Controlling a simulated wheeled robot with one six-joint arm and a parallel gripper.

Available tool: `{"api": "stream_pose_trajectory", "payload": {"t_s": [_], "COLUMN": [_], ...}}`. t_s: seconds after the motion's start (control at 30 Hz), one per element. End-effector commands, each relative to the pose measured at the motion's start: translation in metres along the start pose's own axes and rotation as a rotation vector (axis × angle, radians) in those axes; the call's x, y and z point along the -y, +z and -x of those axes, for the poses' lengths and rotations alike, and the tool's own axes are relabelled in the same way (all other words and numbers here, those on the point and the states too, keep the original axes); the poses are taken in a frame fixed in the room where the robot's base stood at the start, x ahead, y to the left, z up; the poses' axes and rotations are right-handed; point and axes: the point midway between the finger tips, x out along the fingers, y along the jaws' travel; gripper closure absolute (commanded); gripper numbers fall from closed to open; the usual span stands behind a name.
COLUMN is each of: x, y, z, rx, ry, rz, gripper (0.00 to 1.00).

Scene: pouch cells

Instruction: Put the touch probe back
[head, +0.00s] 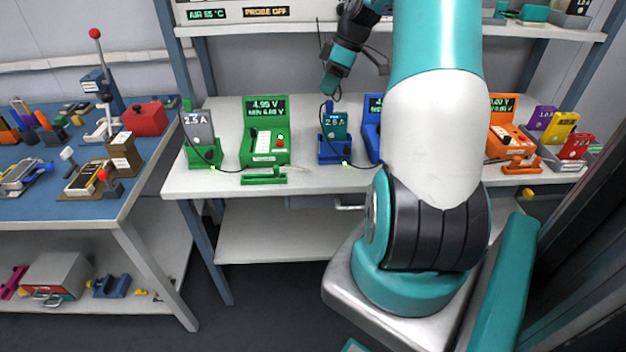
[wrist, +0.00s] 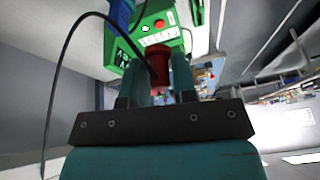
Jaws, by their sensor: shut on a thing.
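My gripper (head: 331,88) is above the bench, over the blue stand (head: 330,150) that holds a teal cell marked 2.6 A (head: 335,123). In the wrist view my gripper (wrist: 158,75) is shut on a dark red cylindrical handle (wrist: 158,60), which appears to be the touch probe. A black cable (wrist: 65,65) loops from it to the left. The probe's tip is hidden, and the head view does not show the probe clearly. A panel reading PROBE OFF (head: 265,12) is on the upper shelf.
A green meter (head: 265,140) stands left of the blue stand. A green stand (head: 203,155) holds a grey cell. A blue meter (head: 372,130) is partly hidden behind my arm. An orange meter (head: 508,140) is at right. The upper shelf edge (head: 240,27) runs behind my gripper.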

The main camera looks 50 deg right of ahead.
Motion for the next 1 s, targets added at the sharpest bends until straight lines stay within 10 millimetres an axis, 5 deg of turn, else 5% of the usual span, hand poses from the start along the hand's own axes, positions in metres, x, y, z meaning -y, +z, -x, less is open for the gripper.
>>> {"api": "stream_pose_trajectory", "payload": {"t_s": [0.2, 0.33, 0.47, 1.0], "x": [0.053, 0.07, 0.074, 0.064], "y": [-0.016, -0.019, -0.015, 0.034], "z": [-0.021, -0.024, -0.04, -0.163], "rx": [-0.011, -0.014, -0.016, -0.014], "ry": [0.05, 0.063, 0.062, 0.063], "rz": [0.022, 0.026, 0.026, 0.026], "gripper": [0.93, 0.93, 0.93, 0.93]}}
